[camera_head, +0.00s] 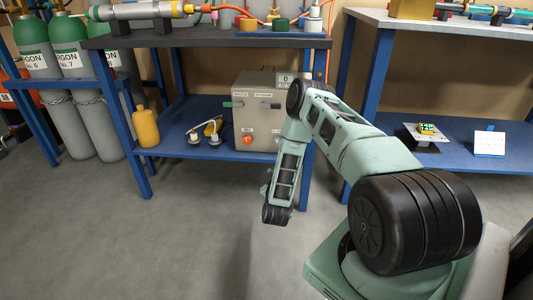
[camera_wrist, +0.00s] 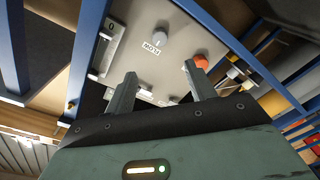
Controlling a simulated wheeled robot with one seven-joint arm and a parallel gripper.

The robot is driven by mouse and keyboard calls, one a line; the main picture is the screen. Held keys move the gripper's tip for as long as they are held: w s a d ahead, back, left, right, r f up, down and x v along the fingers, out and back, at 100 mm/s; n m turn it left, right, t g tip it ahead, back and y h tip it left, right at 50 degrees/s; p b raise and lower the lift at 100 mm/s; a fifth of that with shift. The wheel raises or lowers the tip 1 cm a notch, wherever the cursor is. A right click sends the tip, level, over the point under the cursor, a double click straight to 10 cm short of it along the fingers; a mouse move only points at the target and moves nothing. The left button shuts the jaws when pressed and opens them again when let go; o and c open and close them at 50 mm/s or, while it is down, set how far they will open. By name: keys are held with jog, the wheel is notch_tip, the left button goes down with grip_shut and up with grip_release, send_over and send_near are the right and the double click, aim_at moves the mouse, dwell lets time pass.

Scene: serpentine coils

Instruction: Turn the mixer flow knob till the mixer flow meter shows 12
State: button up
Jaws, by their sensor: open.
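The mixer is a grey box (camera_head: 254,115) on the lower blue shelf in the head view. In the wrist view a light grey flow knob (camera_wrist: 159,38) stands on its panel, beside an upside-down label that seems to read FLOW. An orange-red knob (camera_wrist: 201,61) is right of it. My gripper (camera_wrist: 158,78) is open and empty. Its fingers point toward the panel, apart from the flow knob. In the head view my arm hides part of the box.
A yellow bottle (camera_head: 145,128) and small gauge-like parts (camera_head: 205,131) stand left of the box on the shelf. Blue table legs (camera_head: 308,160) are close to my arm. Grey-green gas cylinders (camera_head: 82,100) stand at left. The floor in front is clear.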

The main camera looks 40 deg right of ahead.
aim_at(277, 143)
jog(key=b+x, duration=0.5)
jog(key=x, duration=1)
jog(key=shift+w+d, duration=0.15)
jog(key=shift+w, duration=0.05)
jog(key=shift+b+x, duration=0.45)
jog(key=shift+x, duration=0.35)
jog(key=shift+r, duration=0.1)
jog(key=c, duration=1)
